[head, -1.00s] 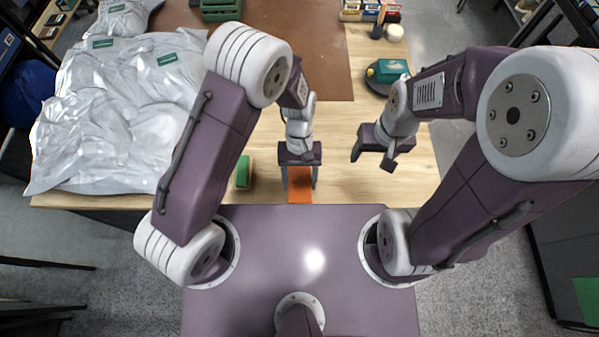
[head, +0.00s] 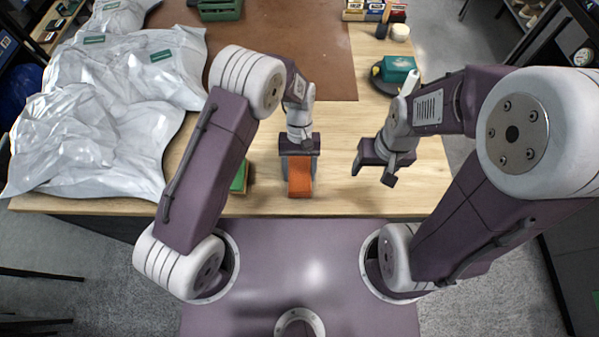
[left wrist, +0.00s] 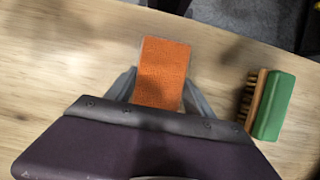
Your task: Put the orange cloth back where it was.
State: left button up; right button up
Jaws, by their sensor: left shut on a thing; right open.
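The orange cloth (head: 300,177) is a small folded rectangle near the front edge of the wooden table. It also shows in the left wrist view (left wrist: 163,72), between the two grey fingers. My left gripper (head: 299,180) points down and is shut on the cloth; the wrist view shows it too (left wrist: 160,92). Whether the cloth touches the table is hard to tell. My right gripper (head: 374,168) is open and empty above the table, to the right of the cloth.
A green-backed brush (left wrist: 273,105) lies beside the cloth; the head view shows it partly behind my left arm (head: 239,177). Crumpled silvery bags (head: 95,145) cover the table's left. A brown mat (head: 275,55) lies at the back. A teal box (head: 398,69) stands at the right.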

pick_arm(q)
jog(key=shift+f, duration=0.2)
jog(key=o, duration=1.2)
jog(key=shift+s, duration=0.1)
jog(key=shift+r, duration=0.15)
jog(key=b+v, duration=0.1)
jog(key=v, duration=1.1)
jog(key=shift+r+b, duration=0.15)
jog(key=shift+b, duration=0.2)
